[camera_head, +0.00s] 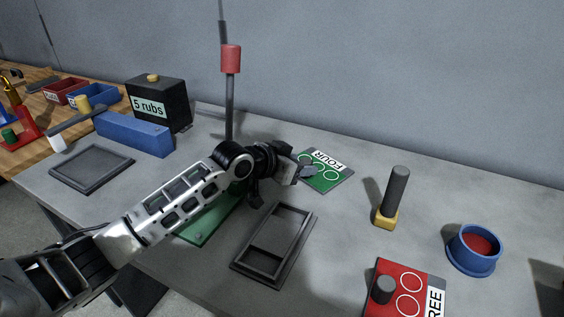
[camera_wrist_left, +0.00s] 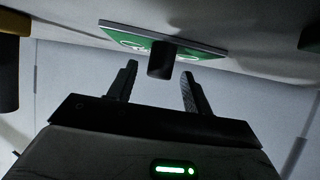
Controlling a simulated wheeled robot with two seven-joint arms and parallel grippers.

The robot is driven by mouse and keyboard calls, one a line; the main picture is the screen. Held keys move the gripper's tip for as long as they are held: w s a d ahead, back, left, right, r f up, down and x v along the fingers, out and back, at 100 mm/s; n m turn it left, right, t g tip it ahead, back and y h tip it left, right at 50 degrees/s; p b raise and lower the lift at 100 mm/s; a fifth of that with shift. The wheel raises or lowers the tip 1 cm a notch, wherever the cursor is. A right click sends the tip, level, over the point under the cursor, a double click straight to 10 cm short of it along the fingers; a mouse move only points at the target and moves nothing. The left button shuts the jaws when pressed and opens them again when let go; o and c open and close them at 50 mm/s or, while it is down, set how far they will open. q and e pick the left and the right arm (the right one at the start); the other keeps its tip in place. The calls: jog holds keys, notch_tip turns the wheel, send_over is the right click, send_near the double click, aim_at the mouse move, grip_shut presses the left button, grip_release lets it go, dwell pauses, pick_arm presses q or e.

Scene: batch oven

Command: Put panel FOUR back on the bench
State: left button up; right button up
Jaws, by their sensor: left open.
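Panel FOUR (camera_head: 335,178) is a green plate with white rings and a white "FOUR" label. In the head view it lies on the grey bench (camera_head: 370,158) towards the back. My left gripper (camera_head: 307,172) is at the panel's left side, partly covering it. In the left wrist view the panel (camera_wrist_left: 185,47) is at the top, with a dark knob (camera_wrist_left: 161,62) sticking out from it. The open left jaws (camera_wrist_left: 159,82) are on either side of the knob's line; whether the knob is between the fingertips or just beyond them I cannot tell. My right gripper is not in view.
A dark framed tray (camera_head: 305,235) and a green plate (camera_head: 205,228) lie near my left arm. A dark post on a yellow base (camera_head: 386,218), a blue cup (camera_head: 470,262) and a red panel (camera_head: 388,265) stand right. A red-topped pole (camera_head: 230,100) rises behind.

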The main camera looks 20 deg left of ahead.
pick_arm(q)
jog(key=v, duration=1)
jog(key=shift+s+r, duration=0.15)
jog(key=shift+s, duration=0.1)
jog(key=shift+a, duration=0.1)
dwell(0.6)
